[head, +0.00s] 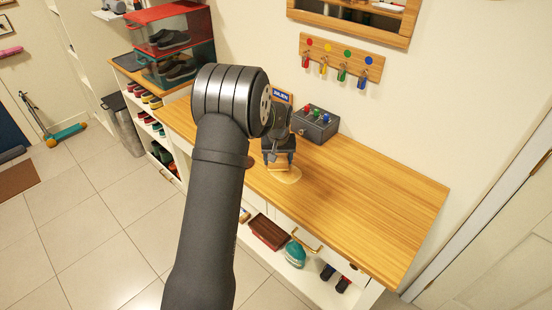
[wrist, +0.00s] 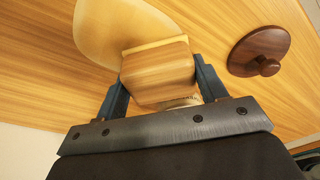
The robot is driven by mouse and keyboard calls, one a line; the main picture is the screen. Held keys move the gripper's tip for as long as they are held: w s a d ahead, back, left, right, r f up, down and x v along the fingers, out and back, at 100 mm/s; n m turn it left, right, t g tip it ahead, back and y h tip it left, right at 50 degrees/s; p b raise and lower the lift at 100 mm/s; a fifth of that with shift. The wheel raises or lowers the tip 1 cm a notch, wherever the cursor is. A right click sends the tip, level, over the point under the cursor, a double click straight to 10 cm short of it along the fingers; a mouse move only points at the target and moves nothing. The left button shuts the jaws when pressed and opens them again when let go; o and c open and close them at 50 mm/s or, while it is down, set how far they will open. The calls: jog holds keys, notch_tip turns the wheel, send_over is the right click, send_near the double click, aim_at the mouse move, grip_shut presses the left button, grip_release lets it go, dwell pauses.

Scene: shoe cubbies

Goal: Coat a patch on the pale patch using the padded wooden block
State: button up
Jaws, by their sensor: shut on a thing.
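My gripper (head: 279,152) is over the wooden counter and shut on the padded wooden block (wrist: 158,75). The wrist view shows a blue finger on each side of the block, with a thin pale pad edge along its far side. The pale patch (wrist: 118,28) is a smooth, light rounded area on the counter beside and partly under the block. It also shows in the head view (head: 289,176), just in front of the block. I cannot tell whether the pad touches the surface.
A dark round wooden lid with a knob (wrist: 259,50) lies right of the block in the wrist view. A grey box with coloured knobs (head: 316,124) stands behind my gripper. Shoe boxes (head: 175,48) stand at the far left. The counter's right half (head: 380,205) is clear.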

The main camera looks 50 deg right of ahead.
jog(key=shift+s, duration=4.65)
jog(key=shift+w, duration=5.4)
jog(key=shift+r, duration=4.1)
jog(key=shift+w+a, duration=0.1)
jog(key=w+a+f, duration=0.1)
jog(key=w+a, duration=0.2)
jog(key=w+a+f+n, duration=0.1)
jog(key=w+a, duration=0.2)
jog(key=a, duration=0.1)
jog(key=w+a+f+n, duration=0.1)
jog(key=w+a, duration=0.2)
jog(key=a, duration=0.1)
jog(key=shift+w+a+f, duration=0.25)
jog(key=shift+f, duration=0.15)
jog(key=w+a+f+n, duration=0.1)
jog(key=w+a+f, duration=0.15)
jog(key=a, duration=0.75)
jog(key=w+a+f+n, duration=0.2)
jog(key=w+a, duration=0.1)
jog(key=a, duration=0.7)
jog(key=w+a+f+n, duration=0.1)
jog(key=w+a+f, duration=0.15)
jog(key=a, duration=0.85)
jog(key=s+a+f+n, duration=0.1)
jog(key=s+a, duration=0.1)
jog(key=a, duration=0.5)
jog(key=s+a+f+n+y, duration=0.1)
jog(key=s+a+f+n, duration=0.1)
jog(key=a, duration=0.6)
jog(key=shift+t, duration=0.3)
